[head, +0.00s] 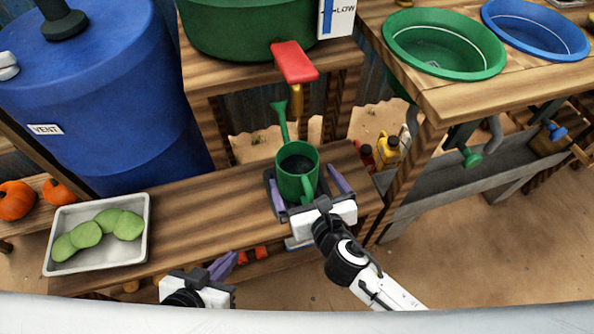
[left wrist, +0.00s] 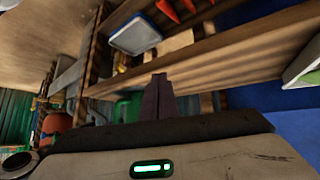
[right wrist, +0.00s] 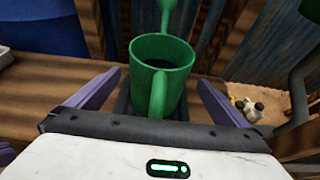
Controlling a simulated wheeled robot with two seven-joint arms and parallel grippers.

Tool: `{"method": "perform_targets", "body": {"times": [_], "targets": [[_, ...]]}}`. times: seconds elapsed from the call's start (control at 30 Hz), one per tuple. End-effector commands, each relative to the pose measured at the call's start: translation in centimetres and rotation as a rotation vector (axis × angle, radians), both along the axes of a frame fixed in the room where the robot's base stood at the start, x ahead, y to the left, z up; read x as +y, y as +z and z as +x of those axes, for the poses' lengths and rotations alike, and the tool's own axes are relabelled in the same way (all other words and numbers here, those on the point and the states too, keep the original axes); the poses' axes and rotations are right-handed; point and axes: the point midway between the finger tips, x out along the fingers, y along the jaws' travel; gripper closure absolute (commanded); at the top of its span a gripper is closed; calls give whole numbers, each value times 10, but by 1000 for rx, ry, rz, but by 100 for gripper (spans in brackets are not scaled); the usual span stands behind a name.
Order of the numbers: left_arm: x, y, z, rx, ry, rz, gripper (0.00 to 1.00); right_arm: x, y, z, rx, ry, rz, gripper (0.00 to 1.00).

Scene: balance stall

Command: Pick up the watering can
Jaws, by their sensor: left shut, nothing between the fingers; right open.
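The green watering can (head: 297,172) stands upright on the wooden shelf, below the red tap handle of the green tank. Its spout points away from me and its handle faces me. My right gripper (head: 308,188) is open, with one purple finger on each side of the can. In the right wrist view the can (right wrist: 163,75) stands between the spread fingers (right wrist: 155,95), with visible gaps on both sides. My left gripper (head: 222,266) is shut and empty in front of the shelf's front edge. Its closed fingers (left wrist: 158,96) show in the left wrist view.
A white tray (head: 148,232) with green slices sits on the shelf at left. The red tap (head: 294,62) hangs above and behind the can. A blue barrel (head: 110,100) stands behind the shelf at left. Shelf space between tray and can is clear.

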Motion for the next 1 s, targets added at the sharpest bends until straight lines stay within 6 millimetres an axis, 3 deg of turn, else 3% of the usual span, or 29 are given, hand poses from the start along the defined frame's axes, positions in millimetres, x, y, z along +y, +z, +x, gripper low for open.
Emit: {"method": "perform_targets", "body": {"times": [0.2, 0.5, 0.9, 1.0], "targets": [[-2, -5, 5, -19, 6, -15, 100, 12, -14, 27, -1, -1, 1, 0], [-3, -2, 1, -17, 9, -20, 100, 13, -14, 31, 0, 0, 0, 0], [-2, -5, -2, -9, 7, -19, 100, 13, -15, 31, 0, 0, 0, 66], [-3, -5, -1, -9, 8, -18, 100, 14, -11, 32, -6, 1, 4, 69]]}}
